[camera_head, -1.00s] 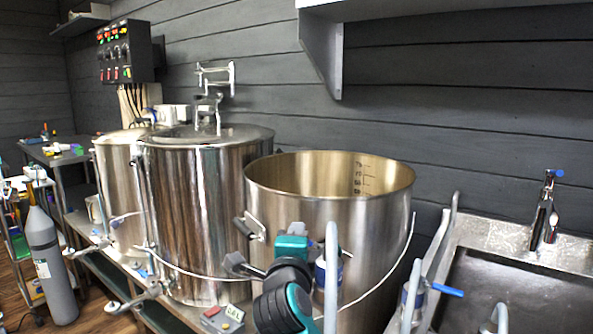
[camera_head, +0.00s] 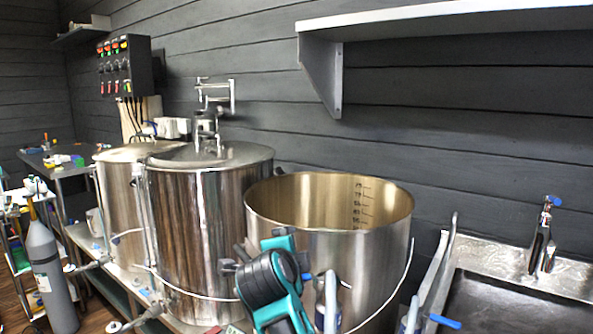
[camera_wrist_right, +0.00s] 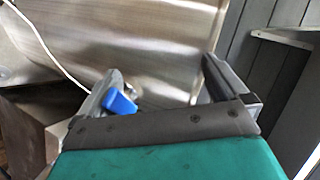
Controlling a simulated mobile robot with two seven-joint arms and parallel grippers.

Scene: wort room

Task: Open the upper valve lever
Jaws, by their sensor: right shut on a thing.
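In the right wrist view, my right gripper (camera_wrist_right: 162,70) has its two grey fingers in front of a brushed steel vessel wall (camera_wrist_right: 150,45). A blue valve lever (camera_wrist_right: 121,103) shows between the fingers, against the left one, and the gripper is shut on it. The far end of the lever and the valve body are hidden. In the head view, my teal and black arm (camera_head: 268,282) stands in front of the open steel kettle (camera_head: 375,255), and its fingertips are hard to make out there. My left gripper is not in view.
A lidded steel kettle (camera_head: 205,225) stands left of the open one. Upright pipes and another blue lever (camera_head: 445,321) are at the lower right, beside a sink (camera_head: 510,300). A white shelf (camera_head: 440,20) overhangs the back wall. A grey gas cylinder (camera_head: 48,275) stands at left.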

